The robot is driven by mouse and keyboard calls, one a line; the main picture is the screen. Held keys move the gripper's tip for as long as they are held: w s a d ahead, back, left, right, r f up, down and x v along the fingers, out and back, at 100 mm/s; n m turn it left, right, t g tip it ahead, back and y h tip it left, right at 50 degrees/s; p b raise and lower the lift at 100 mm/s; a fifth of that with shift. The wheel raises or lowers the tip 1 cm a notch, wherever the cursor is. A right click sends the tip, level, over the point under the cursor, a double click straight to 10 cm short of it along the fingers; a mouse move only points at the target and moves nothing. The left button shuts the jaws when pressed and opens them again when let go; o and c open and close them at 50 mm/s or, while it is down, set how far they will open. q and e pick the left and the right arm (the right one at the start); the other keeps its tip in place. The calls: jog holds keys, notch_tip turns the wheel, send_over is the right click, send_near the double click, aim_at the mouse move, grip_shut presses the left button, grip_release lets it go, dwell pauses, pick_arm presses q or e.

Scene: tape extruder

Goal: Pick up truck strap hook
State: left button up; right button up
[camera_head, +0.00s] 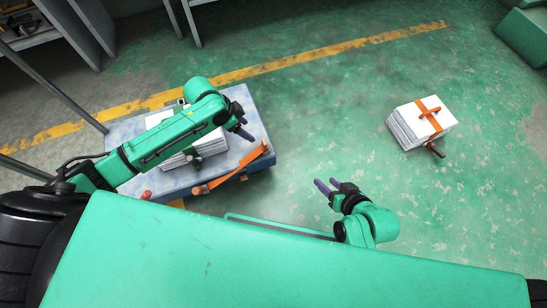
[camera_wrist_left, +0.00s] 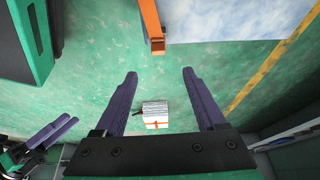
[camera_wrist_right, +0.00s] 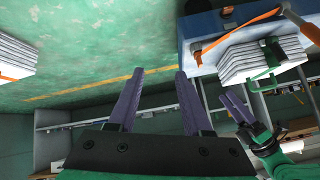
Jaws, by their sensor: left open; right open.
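The orange truck strap (camera_head: 235,170) lies slack along the front right part of the flatbed truck (camera_head: 257,125). Its hook end (camera_head: 265,148) is near the truck's right edge. In the left wrist view the hook end (camera_wrist_left: 157,46) hangs just beyond and between my left fingertips, apart from them. My left gripper (camera_head: 246,132) is open and empty over the truck's right side, close to the hook end. My right gripper (camera_head: 325,186) is open and empty over the floor, right of the truck. The right wrist view shows the strap (camera_wrist_right: 235,35) on the truck edge.
A white stack (camera_head: 208,148) sits on the truck, partly hidden by my left arm. Another white stack (camera_head: 415,125) with an orange strap stands on the floor at the right. Green floor between is clear. A yellow line (camera_head: 330,50) crosses behind; shelving (camera_head: 85,25) is at the upper left.

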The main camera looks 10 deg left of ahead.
pick_arm(q)
jog(key=d+f, duration=0.1)
jog(key=b, duration=0.3)
send_over(263, 142)
jog(key=s+a, duration=0.2)
notch_tip(263, 142, down, 4)
jog(key=f, duration=0.1)
jog(key=b+x, duration=0.1)
jog(key=x, duration=0.1)
jog(key=b+x, duration=0.2)
jog(key=x, duration=0.1)
jog(key=b+x, duration=0.2)
jog(key=x, duration=0.1)
jog(key=shift+w+a, duration=0.15)
jog(key=shift+w, duration=0.1)
jog(key=shift+r, duration=0.1)
pick_arm(e)
jog(key=a+f+m+t+y, duration=0.1)
jog(key=a+f+t, duration=0.3)
jog(key=f, duration=0.4)
jog(key=shift+m+t+y, duration=0.3)
jog(key=shift+t+y, duration=0.1)
jog(key=shift+y, duration=0.1)
pick_arm(q)
jog(key=shift+c, duration=0.3)
pick_arm(e)
jog(key=shift+w, duration=0.1)
pick_arm(q)
grip_shut()
